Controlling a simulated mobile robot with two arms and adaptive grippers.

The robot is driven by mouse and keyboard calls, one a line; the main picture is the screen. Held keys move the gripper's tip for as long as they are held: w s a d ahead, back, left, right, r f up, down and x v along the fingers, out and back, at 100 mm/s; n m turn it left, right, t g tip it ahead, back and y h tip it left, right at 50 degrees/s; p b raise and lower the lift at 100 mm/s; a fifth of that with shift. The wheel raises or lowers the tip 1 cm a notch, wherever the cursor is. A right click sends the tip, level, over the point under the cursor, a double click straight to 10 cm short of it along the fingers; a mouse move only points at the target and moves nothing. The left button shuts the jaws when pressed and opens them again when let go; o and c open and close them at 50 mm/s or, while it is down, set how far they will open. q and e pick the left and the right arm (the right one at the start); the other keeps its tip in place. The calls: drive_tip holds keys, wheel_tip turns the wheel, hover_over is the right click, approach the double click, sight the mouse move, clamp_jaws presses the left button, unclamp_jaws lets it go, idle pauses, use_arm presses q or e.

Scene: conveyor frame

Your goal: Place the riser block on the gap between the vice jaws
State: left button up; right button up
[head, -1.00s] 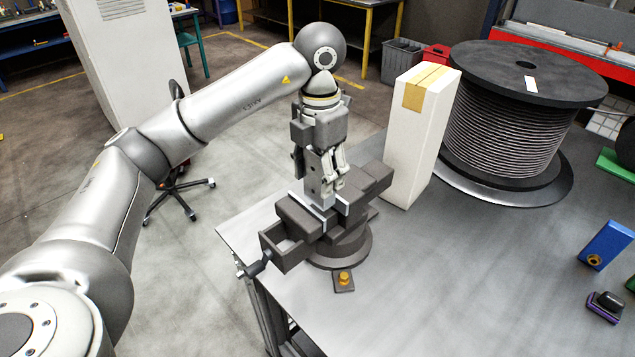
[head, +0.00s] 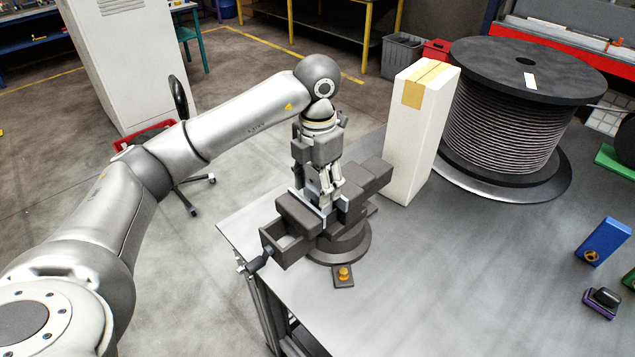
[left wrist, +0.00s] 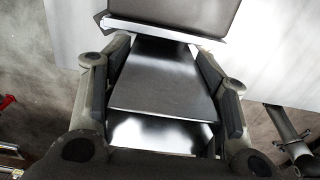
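The grey riser block (left wrist: 163,78) is between the finger pads of my left gripper (head: 324,190) in the left wrist view. The gripper is shut on it and points down over the dark vice (head: 292,216) in the head view. The block's lower end is down at the gap between the jaws, mostly hidden by the fingers and jaws. I cannot tell whether it rests on them. A pale jaw edge (left wrist: 165,28) lies just beyond the block in the left wrist view. My right gripper is not in view.
A tall white box (head: 412,145) stands right behind the vice. A large cable spool (head: 500,125) is further right. A blue block (head: 606,243) and a purple-based item (head: 602,301) lie at the right. The table (head: 450,270) is clear in front.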

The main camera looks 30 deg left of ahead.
use_arm(q)
drive_tip(key=o, duration=0.4)
wheel_tip(320, 180, up, 12)
drive_tip(key=shift+r, duration=0.15)
idle(0.6)
